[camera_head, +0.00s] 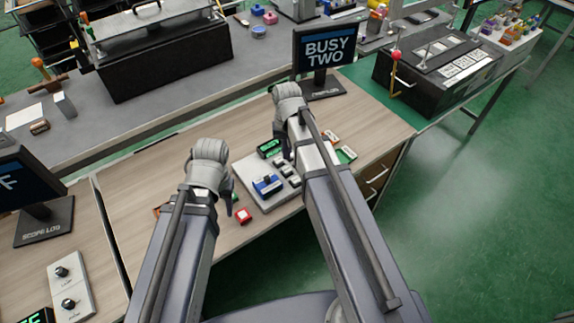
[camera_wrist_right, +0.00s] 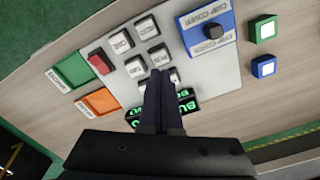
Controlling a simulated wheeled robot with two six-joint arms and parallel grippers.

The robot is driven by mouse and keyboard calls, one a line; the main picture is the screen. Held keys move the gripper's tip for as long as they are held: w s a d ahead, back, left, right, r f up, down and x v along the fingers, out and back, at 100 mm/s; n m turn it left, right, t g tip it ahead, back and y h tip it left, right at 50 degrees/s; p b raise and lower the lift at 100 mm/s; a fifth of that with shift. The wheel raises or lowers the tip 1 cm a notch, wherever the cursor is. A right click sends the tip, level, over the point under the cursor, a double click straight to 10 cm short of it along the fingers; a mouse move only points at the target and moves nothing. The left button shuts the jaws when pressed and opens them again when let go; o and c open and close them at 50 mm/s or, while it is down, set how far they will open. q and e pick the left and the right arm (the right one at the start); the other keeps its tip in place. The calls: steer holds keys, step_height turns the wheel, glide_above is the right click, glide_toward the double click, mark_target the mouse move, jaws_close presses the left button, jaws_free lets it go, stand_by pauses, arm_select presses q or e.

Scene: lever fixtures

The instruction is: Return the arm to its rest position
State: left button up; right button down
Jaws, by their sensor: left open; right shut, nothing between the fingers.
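My right arm reaches over the wooden table. Its gripper (camera_head: 287,154) is shut and points down at the grey keypad panel (camera_head: 254,170). In the right wrist view its fingers (camera_wrist_right: 164,88) are together and empty, over the row of white keys (camera_wrist_right: 136,66) nearest the green-lit display (camera_wrist_right: 185,106). Whether the tips touch a key cannot be told. My left gripper (camera_head: 228,203) hangs over the table left of the panel, near a small red button block (camera_head: 242,215). Only part of its fingers shows; it is open and nothing is seen in it.
A blue chip cover (camera_head: 267,185) sits on the panel. Green (camera_wrist_right: 78,67) and orange (camera_wrist_right: 100,101) blocks lie beside it. A "BUSY TWO" monitor (camera_head: 324,49) stands behind my right arm; another monitor (camera_head: 33,190) stands at left. The table's left part is mostly clear.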

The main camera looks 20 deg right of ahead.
steer(key=shift+r+p, duration=0.65)
steer(key=shift+r, duration=0.3)
steer(key=s+a+n+h, duration=0.1)
steer(key=s+a+n, duration=0.4)
steer(key=s+a, duration=0.5)
steer(key=s, duration=0.4)
steer(key=shift+s+a+n, duration=0.15)
steer(key=shift+a+n, duration=0.1)
steer(key=shift+n, duration=0.15)
steer(key=shift+d, duration=0.1)
stand_by(0.3)
